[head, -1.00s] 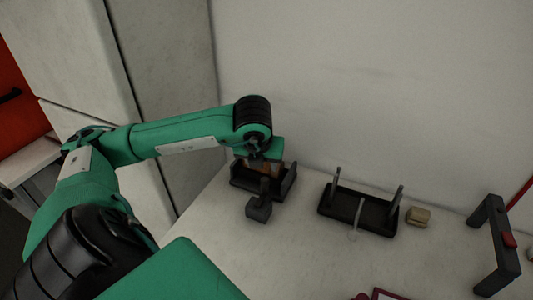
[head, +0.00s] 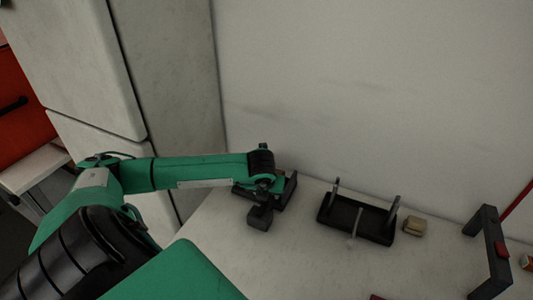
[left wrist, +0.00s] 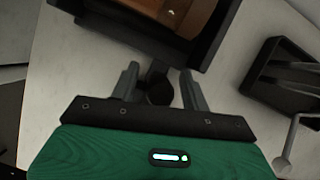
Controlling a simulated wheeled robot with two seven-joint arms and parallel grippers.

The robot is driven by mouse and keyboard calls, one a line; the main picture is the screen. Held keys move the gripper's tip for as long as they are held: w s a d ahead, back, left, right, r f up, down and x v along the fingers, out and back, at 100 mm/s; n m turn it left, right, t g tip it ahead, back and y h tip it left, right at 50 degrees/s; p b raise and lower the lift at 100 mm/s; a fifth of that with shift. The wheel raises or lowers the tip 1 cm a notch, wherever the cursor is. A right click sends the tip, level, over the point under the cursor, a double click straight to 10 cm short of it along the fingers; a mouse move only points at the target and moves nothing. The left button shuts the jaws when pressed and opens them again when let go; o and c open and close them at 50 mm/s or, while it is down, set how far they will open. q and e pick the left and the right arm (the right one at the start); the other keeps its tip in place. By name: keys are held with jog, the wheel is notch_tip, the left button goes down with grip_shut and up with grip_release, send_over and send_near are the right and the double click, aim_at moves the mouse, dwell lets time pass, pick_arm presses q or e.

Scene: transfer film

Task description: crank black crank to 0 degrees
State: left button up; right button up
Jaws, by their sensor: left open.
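The black crank (head: 260,217) is a dark blocky handle on the near side of a black stand (head: 289,191) at the table's left end. In the left wrist view, the stand's frame (left wrist: 205,55) holds a brown roll (left wrist: 178,14). My left gripper (left wrist: 159,69) is open. Its two grey fingers are on either side of the black crank (left wrist: 158,86), with visible gaps. In the head view the fingers are hidden by my wrist, which is over the stand. My right gripper is not in view.
A black tray with upright posts (head: 355,222) stands to the right, also in the left wrist view (left wrist: 262,88). Beyond it are a small tan block (head: 413,227) and a dark upright frame with a red part (head: 490,250).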

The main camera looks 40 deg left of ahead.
pick_arm(q)
jog(key=shift+f, duration=0.1)
